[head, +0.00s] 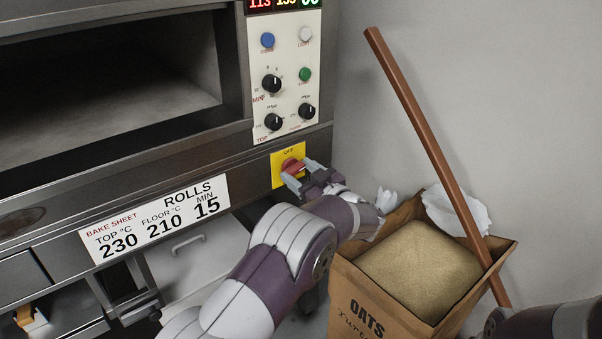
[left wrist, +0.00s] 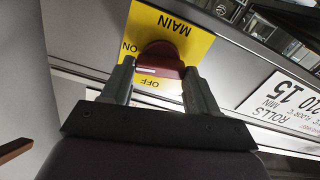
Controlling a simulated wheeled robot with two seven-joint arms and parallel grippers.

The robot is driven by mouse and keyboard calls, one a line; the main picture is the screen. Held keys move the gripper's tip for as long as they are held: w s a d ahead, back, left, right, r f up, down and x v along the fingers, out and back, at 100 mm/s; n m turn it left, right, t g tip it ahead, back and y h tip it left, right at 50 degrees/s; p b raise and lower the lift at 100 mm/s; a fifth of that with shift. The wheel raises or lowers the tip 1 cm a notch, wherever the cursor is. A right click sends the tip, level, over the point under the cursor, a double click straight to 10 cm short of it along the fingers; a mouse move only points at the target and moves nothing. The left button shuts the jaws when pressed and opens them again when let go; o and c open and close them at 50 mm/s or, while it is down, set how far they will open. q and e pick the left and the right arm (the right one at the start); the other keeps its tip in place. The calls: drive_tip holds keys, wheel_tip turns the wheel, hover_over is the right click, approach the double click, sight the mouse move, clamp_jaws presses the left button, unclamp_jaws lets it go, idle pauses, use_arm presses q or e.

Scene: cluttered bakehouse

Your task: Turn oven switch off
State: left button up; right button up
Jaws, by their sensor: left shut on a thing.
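The oven's main switch is a red rotary knob (head: 291,165) on a yellow plate (head: 277,178), low on the oven front under the control panel. In the left wrist view the knob (left wrist: 165,52) sits between my fingers, with MAIN, ON and OFF printed on the plate (left wrist: 205,45). My right gripper is not in view.
An oats sack (head: 375,300), open at the top, stands right of the oven below my left wrist. A wooden pole (head: 425,125) leans by it against the wall. The control panel (head: 288,85) with knobs and buttons is above the switch; the open oven chamber (head: 110,85) is left.

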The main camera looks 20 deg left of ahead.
use_arm(q)
drive_tip(key=n, duration=0.3)
drive_tip(key=shift+f+n+b, duration=0.15)
drive_tip(key=shift+n+b, duration=0.15)
drive_tip(key=n+b, duration=0.1)
drive_tip(key=n, duration=0.2)
drive_tip(key=shift+s+f+n, duration=0.1)
drive_tip(key=shift+n, duration=0.2)
drive_tip(key=n+b, duration=0.3)
drive_tip(key=n, duration=0.1)
drive_tip(key=shift+f+n, duration=0.15)
drive_tip(key=shift+n, duration=0.15)
drive_tip(key=shift+a+n+b, duration=0.1)
drive_tip(key=shift+n+b, duration=1.7)
drive_tip(key=shift+n, duration=0.2)
drive_tip(key=o, duration=1.1)
drive_tip(key=shift+c, duration=0.2)
drive_tip(key=shift+r, duration=0.2)
